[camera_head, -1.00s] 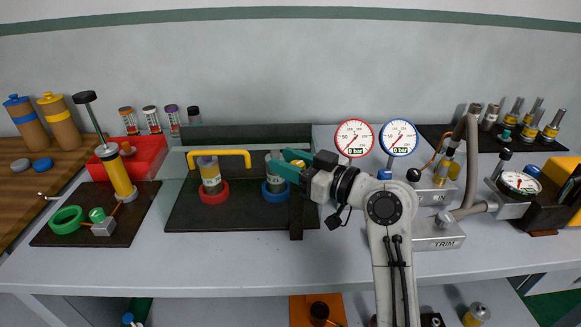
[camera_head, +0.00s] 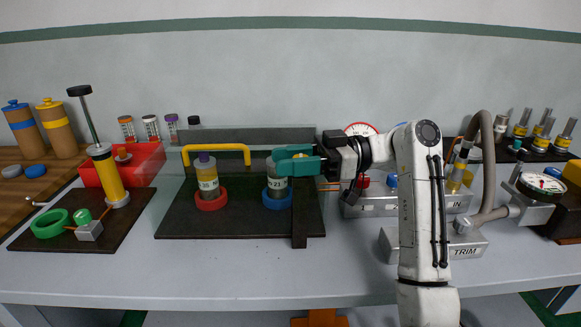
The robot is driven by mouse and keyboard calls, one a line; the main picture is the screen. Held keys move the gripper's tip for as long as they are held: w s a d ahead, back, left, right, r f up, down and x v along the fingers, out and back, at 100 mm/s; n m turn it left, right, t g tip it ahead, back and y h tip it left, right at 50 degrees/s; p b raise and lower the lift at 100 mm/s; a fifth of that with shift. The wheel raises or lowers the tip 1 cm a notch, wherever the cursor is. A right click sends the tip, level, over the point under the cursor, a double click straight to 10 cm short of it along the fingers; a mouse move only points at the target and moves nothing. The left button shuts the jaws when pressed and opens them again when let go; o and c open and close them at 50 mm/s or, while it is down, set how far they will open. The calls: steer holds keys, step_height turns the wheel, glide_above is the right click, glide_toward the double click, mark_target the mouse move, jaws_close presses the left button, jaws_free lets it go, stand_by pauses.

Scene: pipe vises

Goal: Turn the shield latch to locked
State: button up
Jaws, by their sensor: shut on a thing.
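A clear shield with a yellow handle (camera_head: 216,148) stands over a dark base (camera_head: 235,227), in front of two bottles. My gripper (camera_head: 284,161), with teal fingers, is shut at the right part of the shield, at the top of a dark upright post (camera_head: 299,215). A small yellow part, apparently the shield latch (camera_head: 300,156), shows between the fingers. The rest of it is hidden by them, so its turn angle cannot be told. One bottle (camera_head: 207,178) sits in a red ring (camera_head: 211,201), the other (camera_head: 277,187) in a blue ring (camera_head: 276,203).
A yellow hand pump (camera_head: 110,178) and green ring (camera_head: 50,223) are on a dark mat at left, by a red tray (camera_head: 140,167). Grey valve blocks with a TRIM label (camera_head: 465,252) and a hose stand right of my arm. The bench front is clear.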

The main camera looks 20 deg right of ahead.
steer(key=shift+n+g, duration=0.4)
steer(key=shift+g, duration=0.3)
steer(key=o, duration=0.9)
steer(key=shift+o, duration=0.2)
steer(key=d, duration=1)
steer(key=shift+s+d+b, duration=0.3)
steer(key=shift+s, duration=0.15)
